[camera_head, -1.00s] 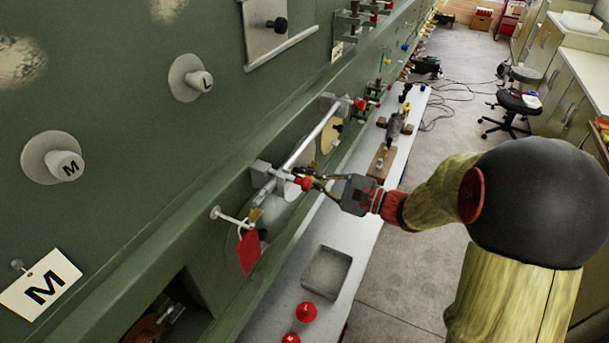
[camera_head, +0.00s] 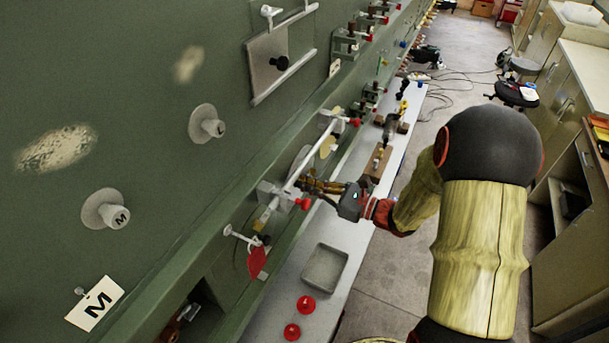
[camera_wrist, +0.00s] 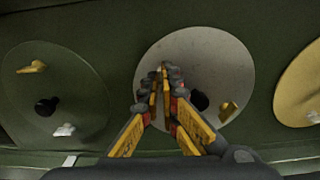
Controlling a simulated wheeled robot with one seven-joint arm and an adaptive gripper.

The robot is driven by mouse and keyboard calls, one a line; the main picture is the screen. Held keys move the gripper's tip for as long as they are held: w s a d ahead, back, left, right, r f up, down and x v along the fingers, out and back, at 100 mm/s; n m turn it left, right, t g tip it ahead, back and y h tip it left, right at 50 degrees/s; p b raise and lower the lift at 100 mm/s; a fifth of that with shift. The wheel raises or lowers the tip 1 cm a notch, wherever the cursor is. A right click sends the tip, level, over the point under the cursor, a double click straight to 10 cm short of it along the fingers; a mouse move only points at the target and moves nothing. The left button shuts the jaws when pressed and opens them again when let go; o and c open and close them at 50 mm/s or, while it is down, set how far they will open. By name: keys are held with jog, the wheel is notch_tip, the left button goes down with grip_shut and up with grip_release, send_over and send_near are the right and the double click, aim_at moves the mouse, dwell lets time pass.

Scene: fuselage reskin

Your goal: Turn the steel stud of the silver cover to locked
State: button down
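The silver cover (camera_wrist: 195,58) is a round disc on the green wall, facing me in the wrist view. It carries a black knob (camera_wrist: 200,101) and a yellow stud (camera_wrist: 228,112). I see no steel stud on it; my fingers hide part of its left side. My gripper (camera_wrist: 165,75) is in front of that left side, with its fingertips close together. I cannot tell whether they touch or pinch anything. In the head view my gripper (camera_head: 312,185) reaches in at the wall rail, and the silver cover (camera_head: 300,160) shows partly behind the rail.
A green disc (camera_wrist: 62,85) and a gold disc (camera_wrist: 300,88) flank the silver cover. A pale rail (camera_head: 310,150) with red knobs (camera_head: 304,203) runs close to my gripper. A red tag (camera_head: 257,262) hangs nearby. A grey tray (camera_head: 325,268) and red pieces (camera_head: 306,304) lie on the bench below.

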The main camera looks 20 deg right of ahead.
jog(key=shift+m+p, duration=2.8)
jog(key=shift+p, duration=0.05)
jog(key=c, duration=2.1)
grip_release()
jog(key=shift+o, duration=0.2)
jog(key=shift+d, duration=0.15)
jog(key=v, duration=1.1)
jog(key=shift+s+d, duration=0.25)
jog(key=shift+d, duration=0.05)
